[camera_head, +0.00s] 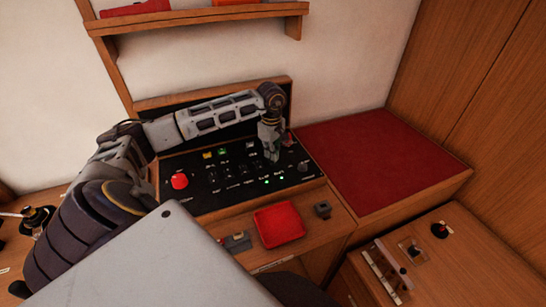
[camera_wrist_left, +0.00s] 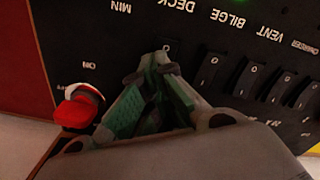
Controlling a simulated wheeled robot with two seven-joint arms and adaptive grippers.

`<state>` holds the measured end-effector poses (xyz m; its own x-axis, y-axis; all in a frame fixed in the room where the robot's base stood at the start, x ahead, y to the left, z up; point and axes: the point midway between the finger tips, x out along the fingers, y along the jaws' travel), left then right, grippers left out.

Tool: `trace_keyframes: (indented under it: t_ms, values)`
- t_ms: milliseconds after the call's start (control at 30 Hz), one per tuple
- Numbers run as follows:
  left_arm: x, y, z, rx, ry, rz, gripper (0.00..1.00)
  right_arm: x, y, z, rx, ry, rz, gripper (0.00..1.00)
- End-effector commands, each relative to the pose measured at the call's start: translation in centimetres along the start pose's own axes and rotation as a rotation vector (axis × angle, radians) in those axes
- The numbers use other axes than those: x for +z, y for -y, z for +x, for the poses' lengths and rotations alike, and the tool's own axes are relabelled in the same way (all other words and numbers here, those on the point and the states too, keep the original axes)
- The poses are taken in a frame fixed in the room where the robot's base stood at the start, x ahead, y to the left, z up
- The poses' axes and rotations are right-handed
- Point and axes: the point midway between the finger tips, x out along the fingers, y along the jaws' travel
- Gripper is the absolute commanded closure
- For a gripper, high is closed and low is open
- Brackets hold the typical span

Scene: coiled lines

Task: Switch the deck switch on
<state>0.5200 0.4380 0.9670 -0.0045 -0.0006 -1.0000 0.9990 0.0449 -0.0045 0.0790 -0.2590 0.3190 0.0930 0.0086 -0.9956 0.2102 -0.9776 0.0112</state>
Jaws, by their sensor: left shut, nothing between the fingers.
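A black switch panel (camera_head: 222,192) is set in a wooden frame in the head view. The wrist view shows the panel (camera_wrist_left: 207,28) with its labels upside down. A small part of the deck switch (camera_wrist_left: 170,46) shows below the DECK label, and my gripper hides the rest. Whether it is on or off cannot be told. My left gripper (camera_wrist_left: 157,64) is shut and empty, with its fingertips at this switch. Contact is not clear. In the head view the left gripper (camera_head: 270,156) points down at the panel's right part. My right gripper is not in view.
Black rocker switches (camera_wrist_left: 248,79) line up beside the deck switch. A red knob (camera_wrist_left: 80,107) sits close to the fingers in the wrist view. Another red knob (camera_head: 180,181) is on the panel's left. A red tray (camera_head: 279,225) lies in front; a red cushion (camera_head: 374,157) is right.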

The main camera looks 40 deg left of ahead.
Motion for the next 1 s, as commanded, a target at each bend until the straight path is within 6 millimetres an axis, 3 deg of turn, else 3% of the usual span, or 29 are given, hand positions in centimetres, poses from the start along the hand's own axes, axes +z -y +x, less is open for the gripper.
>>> trace_keyframes:
  t_ms: [600, 1000]
  values:
    - [0.0, -0.1, -3.4, 0.004, 0.0, -0.001, 1.0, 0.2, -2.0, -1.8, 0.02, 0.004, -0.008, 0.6]
    - [-0.1, -0.1, -5.3, 0.004, -0.001, -0.001, 1.0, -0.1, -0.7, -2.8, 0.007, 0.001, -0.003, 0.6]
